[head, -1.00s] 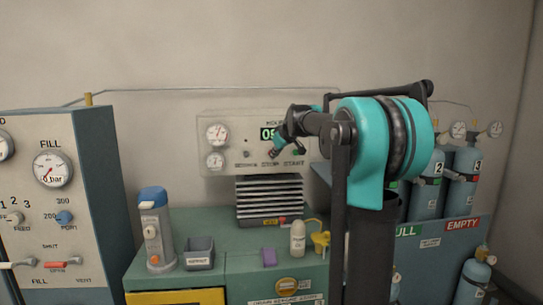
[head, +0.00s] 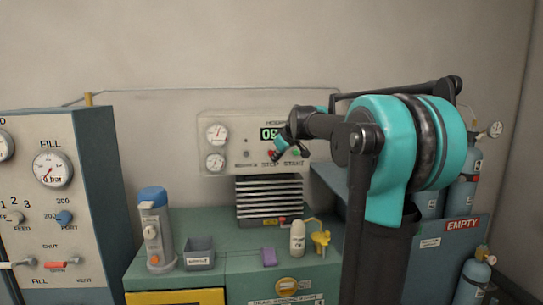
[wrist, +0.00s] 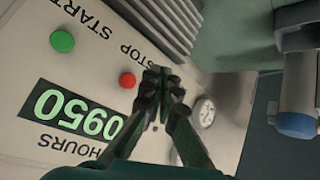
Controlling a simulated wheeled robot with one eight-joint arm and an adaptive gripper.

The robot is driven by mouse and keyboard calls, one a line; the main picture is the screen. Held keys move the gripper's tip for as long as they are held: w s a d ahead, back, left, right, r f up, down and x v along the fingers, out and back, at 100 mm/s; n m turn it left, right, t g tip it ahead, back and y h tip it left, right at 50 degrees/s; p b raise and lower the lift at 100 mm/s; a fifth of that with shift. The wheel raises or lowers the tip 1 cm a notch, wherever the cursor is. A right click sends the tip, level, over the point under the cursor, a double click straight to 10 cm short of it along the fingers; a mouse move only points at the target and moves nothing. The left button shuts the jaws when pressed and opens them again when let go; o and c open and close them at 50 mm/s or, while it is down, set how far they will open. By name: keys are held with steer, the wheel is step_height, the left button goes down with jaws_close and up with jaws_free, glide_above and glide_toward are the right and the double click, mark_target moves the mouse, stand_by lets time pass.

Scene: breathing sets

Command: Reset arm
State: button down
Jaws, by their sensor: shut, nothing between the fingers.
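My gripper (wrist: 162,80) shows in the wrist view with its fingertips together and nothing between them. In the head view my gripper (head: 279,155) is small and partly hidden at the end of my arm, in front of the wall control panel. The panel (head: 220,147) carries gauges, an hours display and start and stop buttons. In the wrist view the red stop button (wrist: 128,80) lies just left of my fingertips, and the green start button (wrist: 62,41) is farther left. The hours display (wrist: 75,117) reads 0950. I cannot tell whether the fingertips touch the panel.
A fill panel (head: 60,210) is at left. Gas cylinders (head: 474,277) stand at right.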

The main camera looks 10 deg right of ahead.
steer(key=s+d+f+m+g+h, duration=0.1)
steer(key=s+d+f+m+g, duration=0.1)
steer(key=s+f, duration=1.6)
steer(key=s+d+f+m+g+h, duration=0.1)
steer(key=s+f+m, duration=0.4)
steer(key=s+f, duration=1.3)
steer(key=s+g+h, duration=0.1)
steer(key=s, duration=0.2)
steer(key=shift+s+d+f+m+g, duration=0.2)
steer(key=shift+s+d+m+g, duration=0.1)
steer(key=shift+d+g, duration=0.1)
steer(key=shift+a, duration=0.1)
